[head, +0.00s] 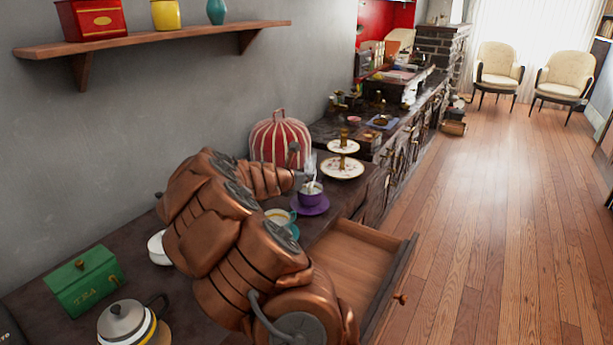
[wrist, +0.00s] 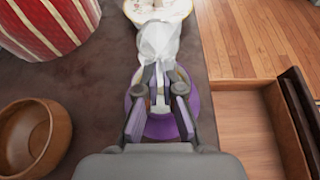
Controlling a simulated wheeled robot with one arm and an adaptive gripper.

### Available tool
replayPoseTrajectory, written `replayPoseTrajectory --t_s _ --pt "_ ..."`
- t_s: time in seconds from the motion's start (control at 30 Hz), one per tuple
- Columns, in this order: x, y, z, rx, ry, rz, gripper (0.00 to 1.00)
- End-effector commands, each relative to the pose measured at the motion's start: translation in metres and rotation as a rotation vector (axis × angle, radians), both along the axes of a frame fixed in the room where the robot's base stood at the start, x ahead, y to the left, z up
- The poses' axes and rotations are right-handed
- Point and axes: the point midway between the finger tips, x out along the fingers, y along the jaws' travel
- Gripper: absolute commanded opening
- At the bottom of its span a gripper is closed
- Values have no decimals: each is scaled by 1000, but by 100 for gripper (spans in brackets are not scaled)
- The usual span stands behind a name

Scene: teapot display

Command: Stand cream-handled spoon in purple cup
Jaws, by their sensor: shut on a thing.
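The purple cup (head: 311,197) stands on a purple saucer (head: 322,208) on the dark counter. The saucer also shows in the wrist view (wrist: 152,132) beneath my gripper, whose fingers hide most of the cup. My gripper (wrist: 160,82) is shut on a narrow cream-coloured piece (wrist: 160,104), which looks like the spoon's handle. In the head view my gripper (head: 303,180) is right above the cup, at its rim. A pale bit shows at the cup's mouth. The spoon's lower end is hidden, so I cannot tell how deep it sits.
A clear glass-like object (wrist: 158,42) stands just beyond my fingers, before a tiered cake stand (head: 342,168). A red striped cosy (head: 280,138) is to the left. A teal saucer with a cup (head: 281,218) is nearer. A wooden bowl (wrist: 36,135) stands left; an open drawer (head: 362,260) juts right.

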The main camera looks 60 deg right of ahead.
Motion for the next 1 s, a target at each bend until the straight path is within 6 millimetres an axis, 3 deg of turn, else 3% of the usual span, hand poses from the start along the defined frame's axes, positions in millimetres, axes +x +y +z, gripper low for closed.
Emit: replayPoseTrajectory --t_s 0.43,0.5,0.7,1.0 --pt "0 0 -6 0 -1 0 0" --pt "0 0 -6 0 -1 0 13" --pt "0 0 -6 0 -1 0 33" --pt "0 0 -6 0 -1 1 35"
